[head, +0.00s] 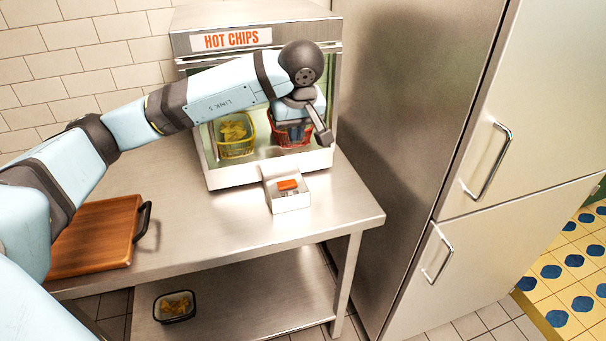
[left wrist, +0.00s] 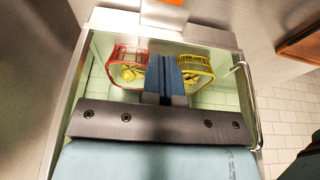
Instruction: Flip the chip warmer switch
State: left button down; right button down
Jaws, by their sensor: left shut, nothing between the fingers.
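The chip warmer (head: 225,48) stands on a steel table, with a "HOT CHIPS" sign on top. At its front base is a small pale switch box (head: 292,203) with an orange-red switch (head: 288,185). In the left wrist view the box (left wrist: 163,16) and part of the orange switch (left wrist: 172,2) show at the top edge. My left gripper (head: 295,137) is shut and empty, in front of the warmer's glass and above the switch box, apart from it. Its closed fingers (left wrist: 166,62) point towards the box in the left wrist view. My right gripper is not in view.
Behind the glass are a yellow basket (head: 236,150) and a red basket (head: 277,133). A wooden board (head: 95,235) with a dark handle lies on the table's left. A tall steel fridge (head: 400,120) stands close on the right. The tabletop (head: 215,225) before the warmer is clear.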

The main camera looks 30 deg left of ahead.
aim_at(292, 181)
pick_arm(q)
jog(key=x, duration=1.3)
jog(key=shift+s+d+f, duration=0.2)
jog(key=shift+s+d, duration=0.15)
jog(key=shift+d, duration=0.05)
jog(key=shift+f, duration=0.35)
jog(key=shift+f, duration=0.1)
